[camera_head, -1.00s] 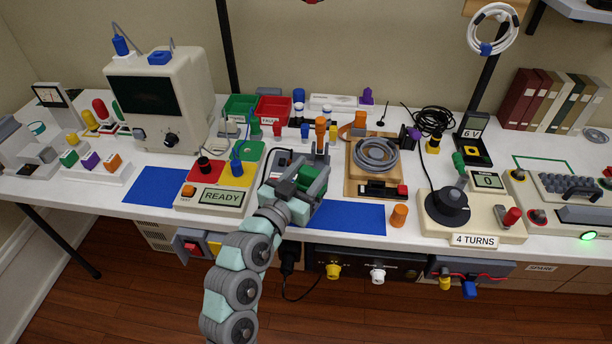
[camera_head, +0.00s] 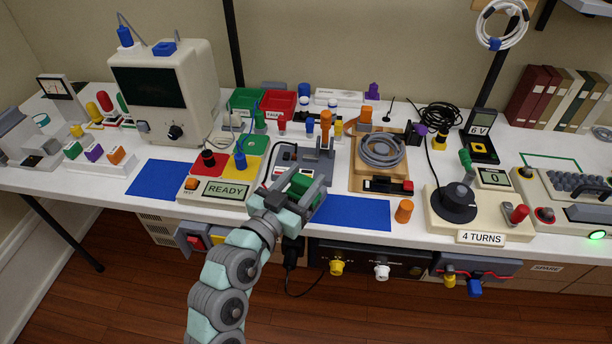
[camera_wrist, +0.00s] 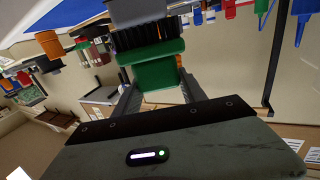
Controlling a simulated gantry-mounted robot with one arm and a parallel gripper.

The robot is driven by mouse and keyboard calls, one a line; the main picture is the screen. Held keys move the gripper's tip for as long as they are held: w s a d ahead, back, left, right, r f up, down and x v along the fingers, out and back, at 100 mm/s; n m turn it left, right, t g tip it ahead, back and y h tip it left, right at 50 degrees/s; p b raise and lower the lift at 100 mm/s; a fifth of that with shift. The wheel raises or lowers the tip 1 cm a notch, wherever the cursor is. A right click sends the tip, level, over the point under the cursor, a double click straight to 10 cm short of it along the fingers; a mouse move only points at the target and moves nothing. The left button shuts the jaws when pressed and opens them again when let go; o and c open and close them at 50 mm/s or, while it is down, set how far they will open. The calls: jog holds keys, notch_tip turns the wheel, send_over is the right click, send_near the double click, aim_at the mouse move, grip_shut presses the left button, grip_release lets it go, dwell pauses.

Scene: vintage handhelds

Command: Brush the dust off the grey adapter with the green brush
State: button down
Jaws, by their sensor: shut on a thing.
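My gripper (camera_head: 302,192) is shut on the green brush (camera_head: 304,184), over the front middle of the bench. In the wrist view, the green handle (camera_wrist: 153,72) lies across between my two fingers. Its black bristles (camera_wrist: 148,37) point away from me. A grey block (camera_wrist: 137,12), likely the grey adapter, is at the top edge of that view, right at the bristle ends. I cannot tell whether the bristles touch it. My gripper covers that spot in the head view. No dust can be made out.
A blue mat (camera_head: 352,213) lies just right of my gripper, with an orange cylinder (camera_head: 404,211) beside it. The READY panel (camera_head: 226,190) stands close on the left. A wooden board with a coiled cable (camera_head: 381,150) stands behind right. Red and green bins (camera_head: 278,104) are further back.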

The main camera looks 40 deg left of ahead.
jog(key=shift+w, duration=0.1)
jog(key=shift+x, duration=1.15)
jog(key=shift+f, duration=0.1)
notch_tip(320, 180, up, 6)
jog(key=p, duration=0.3)
jog(key=shift+p, duration=0.3)
